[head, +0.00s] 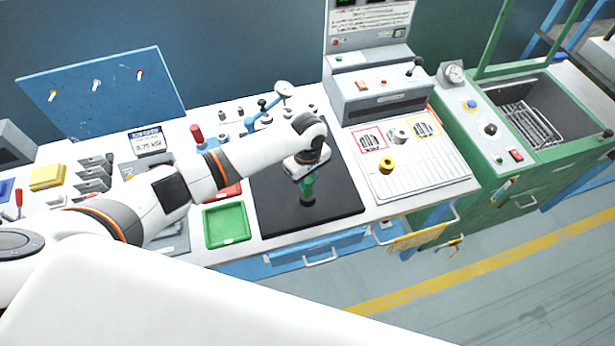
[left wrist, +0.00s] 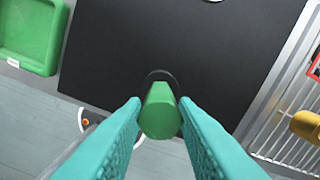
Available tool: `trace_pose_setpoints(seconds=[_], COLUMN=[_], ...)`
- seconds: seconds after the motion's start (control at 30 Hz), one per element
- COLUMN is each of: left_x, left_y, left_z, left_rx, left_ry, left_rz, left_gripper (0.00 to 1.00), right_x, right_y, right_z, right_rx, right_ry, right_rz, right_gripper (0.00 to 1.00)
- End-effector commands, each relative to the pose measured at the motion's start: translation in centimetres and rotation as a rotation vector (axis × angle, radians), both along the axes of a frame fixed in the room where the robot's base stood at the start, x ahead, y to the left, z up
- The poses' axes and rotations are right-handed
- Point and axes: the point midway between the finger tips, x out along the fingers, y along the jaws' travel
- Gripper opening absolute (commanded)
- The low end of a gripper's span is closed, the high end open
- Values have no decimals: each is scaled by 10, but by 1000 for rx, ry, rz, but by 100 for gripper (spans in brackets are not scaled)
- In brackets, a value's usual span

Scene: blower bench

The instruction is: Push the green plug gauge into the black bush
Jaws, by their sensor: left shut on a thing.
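The green plug gauge (head: 308,185) is upright in my left gripper (head: 306,178), over the black mat (head: 340,200). In the left wrist view the plug gauge (left wrist: 160,112) sits between the two teal fingers of the left gripper (left wrist: 160,122), which are shut on it. The black bush (head: 307,201) is directly below the gauge on the mat. Its dark rim shows behind the gauge in the left wrist view (left wrist: 162,75). The gauge hides the bore, and I cannot tell how far its lower end is in the bush. My right gripper is not in view.
A green tray (head: 227,225) lies left of the mat. A yellow spool-like part (head: 387,164) and a grey metal part (head: 399,136) stand on the panel to the right. A blue clamp (head: 284,92) stands behind the mat. The mat's right part is clear.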

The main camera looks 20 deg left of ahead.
Motion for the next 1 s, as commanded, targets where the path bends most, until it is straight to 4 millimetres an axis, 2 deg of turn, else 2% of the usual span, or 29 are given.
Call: trace_pose_setpoints(seconds=[0.47, 0.5, 0.63, 1.0], left_x=[-1, -1, -1, 0], left_y=[0, 0, 0, 0], left_z=[-5, -5, -5, 1], left_rx=[0, 0, 0, -1], left_ry=[2, 2, 1, -1], left_rz=[0, 0, 0, 0], left_gripper=[2, 31, 52, 52], right_x=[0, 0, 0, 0], right_y=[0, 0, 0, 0], right_z=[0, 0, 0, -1], right_rx=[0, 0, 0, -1], right_ry=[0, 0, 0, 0], right_rz=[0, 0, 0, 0], right_gripper=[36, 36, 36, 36])
